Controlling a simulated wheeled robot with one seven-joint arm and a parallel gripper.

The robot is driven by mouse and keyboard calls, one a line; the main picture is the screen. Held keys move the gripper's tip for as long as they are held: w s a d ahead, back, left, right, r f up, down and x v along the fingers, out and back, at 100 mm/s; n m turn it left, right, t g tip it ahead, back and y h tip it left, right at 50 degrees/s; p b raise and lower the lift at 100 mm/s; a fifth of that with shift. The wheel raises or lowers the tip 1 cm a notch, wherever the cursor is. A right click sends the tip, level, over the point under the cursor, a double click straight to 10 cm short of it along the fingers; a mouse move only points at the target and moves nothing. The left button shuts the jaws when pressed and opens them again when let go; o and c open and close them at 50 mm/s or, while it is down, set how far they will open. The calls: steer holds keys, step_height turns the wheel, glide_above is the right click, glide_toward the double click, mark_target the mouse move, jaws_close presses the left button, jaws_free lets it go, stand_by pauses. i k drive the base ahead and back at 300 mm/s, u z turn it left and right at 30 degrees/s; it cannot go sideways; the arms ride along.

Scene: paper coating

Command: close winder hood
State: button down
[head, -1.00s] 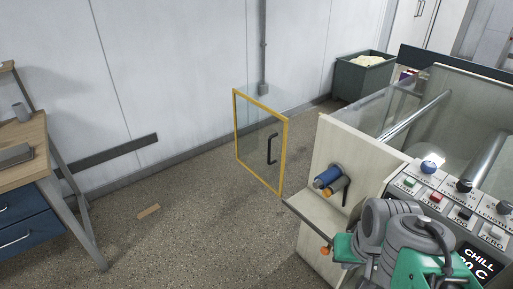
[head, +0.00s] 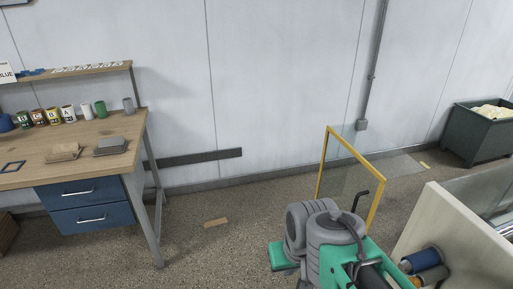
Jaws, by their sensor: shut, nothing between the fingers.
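The winder hood appears to be the clear panel in a yellow frame (head: 343,168), right of centre in the head view. It stands upright and swung out from the cream machine side (head: 455,228), with a gap of floor between them in the picture. Its black handle (head: 365,194) shows on the panel's face, near the lower right. My grey and green arm covers the lower part of the panel and part of the floor before it. My gripper's fingers do not show, and I cannot see any contact with the handle.
A wooden workbench (head: 105,128) with blue drawers, cans and stacks stands at left. A blue roll (head: 422,260) sits on the machine's side at lower right. A dark green bin (head: 478,140) stands by the wall. Floor between bench and panel is mostly clear.

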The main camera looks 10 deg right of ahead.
mark_target(380, 177)
steer(key=u, duration=0.45)
steer(key=i, duration=2.65)
steer(key=z, duration=0.85)
steer(key=i, duration=0.35)
steer(key=z, duration=0.35)
